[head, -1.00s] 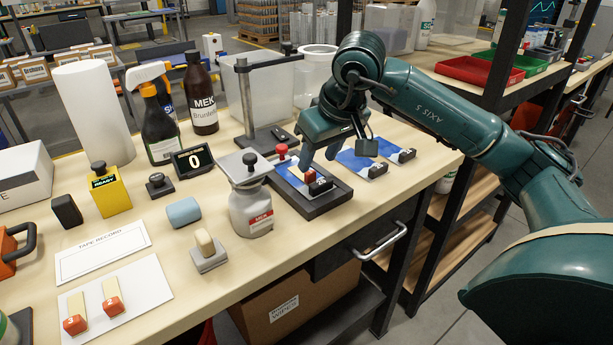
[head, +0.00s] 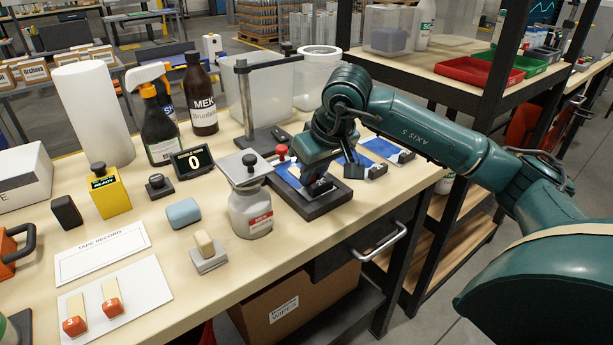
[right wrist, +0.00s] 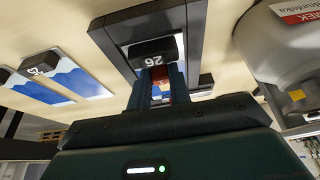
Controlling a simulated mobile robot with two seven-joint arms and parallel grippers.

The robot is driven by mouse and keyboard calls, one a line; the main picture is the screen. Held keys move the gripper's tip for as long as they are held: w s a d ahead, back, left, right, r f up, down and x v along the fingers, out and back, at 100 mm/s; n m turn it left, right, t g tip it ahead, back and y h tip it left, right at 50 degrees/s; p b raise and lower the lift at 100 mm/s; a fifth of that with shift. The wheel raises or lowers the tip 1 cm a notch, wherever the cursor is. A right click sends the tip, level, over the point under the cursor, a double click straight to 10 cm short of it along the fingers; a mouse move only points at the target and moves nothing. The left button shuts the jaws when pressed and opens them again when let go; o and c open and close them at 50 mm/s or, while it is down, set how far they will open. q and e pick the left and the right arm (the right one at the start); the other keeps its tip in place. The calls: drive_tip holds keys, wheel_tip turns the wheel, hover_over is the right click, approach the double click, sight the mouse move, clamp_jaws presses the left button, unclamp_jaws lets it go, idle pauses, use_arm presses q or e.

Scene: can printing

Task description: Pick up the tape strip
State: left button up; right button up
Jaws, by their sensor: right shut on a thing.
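A small red-ended piece (right wrist: 158,73), which looks like the tape strip's tab, sits between the fingers of my right gripper (right wrist: 159,82). The fingers are shut on it, right beside a black block marked 26 (right wrist: 154,52). In the head view my right gripper (head: 314,184) is down over the blue-and-white panel in a dark frame (head: 308,210). The gripper hides most of the strip there, so I cannot tell whether it still touches the panel. Two other strips with red ends (head: 112,305) lie on a white card at the left. My left gripper is not in view.
A grey MEK can (head: 250,208) stands just left of the frame. A post stand (head: 245,95) rises behind it. Two more blue-and-white panels (head: 383,147) with black blocks lie to the right. A tape record card (head: 100,254) lies at the left.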

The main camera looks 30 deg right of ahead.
clamp_jaws()
use_arm(q)
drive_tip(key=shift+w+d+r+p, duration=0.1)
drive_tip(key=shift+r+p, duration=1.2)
drive_tip(key=shift+p, duration=0.2)
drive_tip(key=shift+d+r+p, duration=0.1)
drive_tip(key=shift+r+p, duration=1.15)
drive_tip(key=shift+p, duration=0.25)
use_arm(e)
wheel_tip(320, 180, up, 16)
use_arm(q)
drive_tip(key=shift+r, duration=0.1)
